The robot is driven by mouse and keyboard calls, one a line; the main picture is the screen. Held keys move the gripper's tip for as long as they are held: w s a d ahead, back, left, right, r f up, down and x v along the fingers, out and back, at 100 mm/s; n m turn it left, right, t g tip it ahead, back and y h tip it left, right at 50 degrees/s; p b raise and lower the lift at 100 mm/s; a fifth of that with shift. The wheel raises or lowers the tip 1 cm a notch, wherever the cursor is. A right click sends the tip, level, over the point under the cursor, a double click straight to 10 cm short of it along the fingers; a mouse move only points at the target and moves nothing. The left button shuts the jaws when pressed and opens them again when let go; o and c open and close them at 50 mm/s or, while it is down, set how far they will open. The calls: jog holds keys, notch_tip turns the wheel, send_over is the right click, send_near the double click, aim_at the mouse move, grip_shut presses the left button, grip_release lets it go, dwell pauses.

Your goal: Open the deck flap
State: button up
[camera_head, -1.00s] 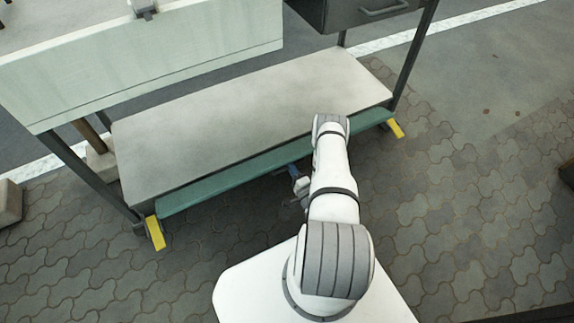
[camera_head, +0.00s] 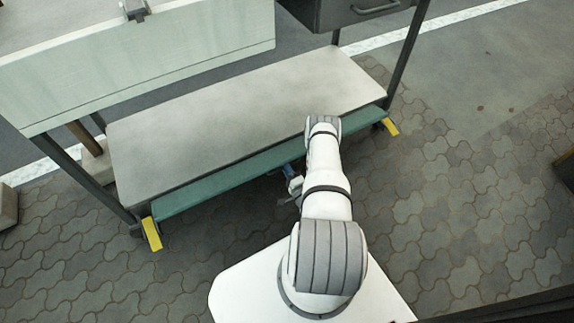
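A long, narrow teal flap (camera_head: 215,185) runs along the front edge of the grey deck (camera_head: 230,112), the low shelf of a cart-like frame. I take this strip to be the deck flap. My gripper (camera_head: 291,178) is close to the flap's front edge, right of its middle. A small blue part and some grey metal show there beside my white arm. My arm hides most of the gripper and a stretch of the flap. I cannot see the fingertips, whether they touch the flap, or whether they are open or shut.
Yellow pieces (camera_head: 151,233) (camera_head: 390,126) sit by the cart's front legs. A pale panel (camera_head: 140,60) hangs over the deck's left part, and a dark drawer box (camera_head: 345,12) is above its back right. Paved floor (camera_head: 450,200) is open on the right.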

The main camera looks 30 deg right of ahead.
aim_at(285, 158)
jog(key=shift+d+r, duration=0.1)
jog(key=shift+r, duration=0.1)
notch_tip(285, 158, up, 10)
jog(key=p, duration=1)
jog(key=shift+s, duration=0.1)
